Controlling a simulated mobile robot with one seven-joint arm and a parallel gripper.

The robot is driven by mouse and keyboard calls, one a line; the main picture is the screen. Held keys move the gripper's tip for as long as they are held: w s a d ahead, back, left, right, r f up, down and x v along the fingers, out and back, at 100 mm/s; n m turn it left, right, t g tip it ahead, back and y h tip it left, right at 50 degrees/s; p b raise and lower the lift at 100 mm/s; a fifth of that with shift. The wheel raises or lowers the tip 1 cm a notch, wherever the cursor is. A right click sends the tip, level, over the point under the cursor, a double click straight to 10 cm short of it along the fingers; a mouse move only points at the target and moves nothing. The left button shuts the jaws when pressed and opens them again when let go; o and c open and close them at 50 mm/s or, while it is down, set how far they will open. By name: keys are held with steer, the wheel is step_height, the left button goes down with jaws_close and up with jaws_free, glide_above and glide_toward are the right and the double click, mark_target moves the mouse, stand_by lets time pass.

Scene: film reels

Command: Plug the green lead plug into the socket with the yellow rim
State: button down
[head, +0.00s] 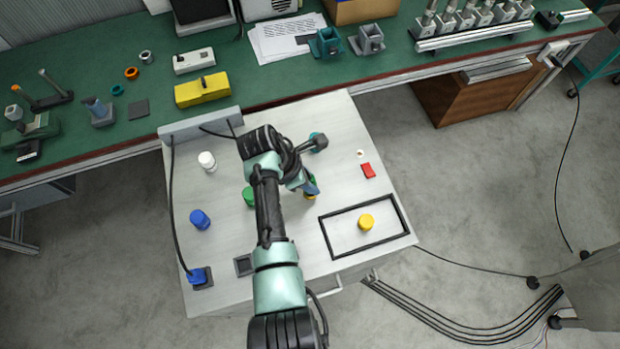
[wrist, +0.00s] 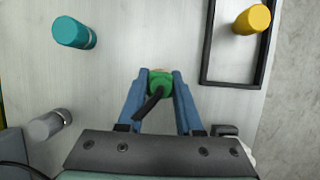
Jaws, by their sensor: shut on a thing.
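My gripper (head: 311,190) is over the white panel, with its blue fingers shut on the green lead plug. The plug (wrist: 160,84) shows between the fingertips in the wrist view, with its black lead coming back toward the camera. In the head view, the fingers and arm mostly hide the plug. A small yellow patch (head: 310,197) shows right at the fingertips in the head view. It may be the yellow rim, but I cannot tell. Whether the plug touches or enters a socket is hidden.
A yellow cylinder (head: 366,222) stands inside a black frame (head: 328,250), right of my gripper. A blue plug (head: 198,275) and dark square (head: 243,264) are near the front.

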steer(key=shift+f+b, duration=0.35)
steer(key=shift+f, duration=0.1)
steer(key=c, duration=0.8)
jaws_free()
steer(key=shift+c, duration=0.2)
steer(key=shift+r, duration=0.1)
steer(key=p+v, duration=1.1)
